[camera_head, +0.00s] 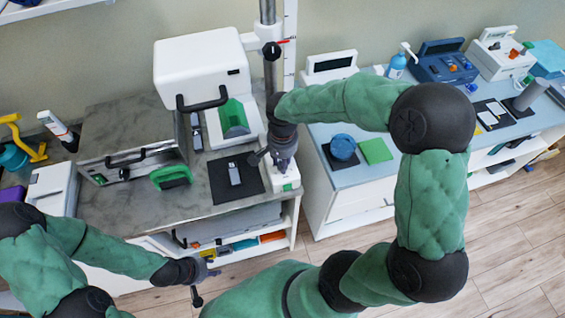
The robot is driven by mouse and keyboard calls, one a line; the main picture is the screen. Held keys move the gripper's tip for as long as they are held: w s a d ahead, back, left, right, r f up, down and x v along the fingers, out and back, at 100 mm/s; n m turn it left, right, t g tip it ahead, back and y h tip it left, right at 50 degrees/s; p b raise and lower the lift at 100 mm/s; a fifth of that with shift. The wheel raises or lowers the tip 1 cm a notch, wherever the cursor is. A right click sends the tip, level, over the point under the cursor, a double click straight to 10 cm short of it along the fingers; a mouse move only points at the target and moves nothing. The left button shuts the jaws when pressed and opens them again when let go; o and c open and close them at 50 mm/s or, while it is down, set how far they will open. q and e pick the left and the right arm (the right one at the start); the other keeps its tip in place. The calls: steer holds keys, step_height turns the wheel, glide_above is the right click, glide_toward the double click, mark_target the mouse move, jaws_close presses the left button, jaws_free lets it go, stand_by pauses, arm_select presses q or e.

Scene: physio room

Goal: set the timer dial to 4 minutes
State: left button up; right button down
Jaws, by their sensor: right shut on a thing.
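A small white box that looks like the timer (287,184) stands at the front right corner of the grey marbled counter, with a little green mark on its front. My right gripper (282,166) points down onto its top and is shut on what appears to be its dial. The fingers hide the dial and any scale, so its setting cannot be read. My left gripper (207,283) is low in front of the counter, open and empty, away from the timer.
Beside the timer lies a black mat (222,190) with a small grey device (234,174). A green-handled object (171,177) and an open case (132,165) are further left. A metal column (269,75) rises behind. A blue-grey counter (400,168) stands right.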

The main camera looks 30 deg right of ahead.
steer(key=shift+m+b, duration=0.35)
steer(key=shift+m, duration=0.95)
steer(key=c, duration=0.9)
jaws_free()
steer(key=shift+c, duration=0.2)
steer(key=shift+r, duration=0.1)
step_height(320, 180, up, 12)
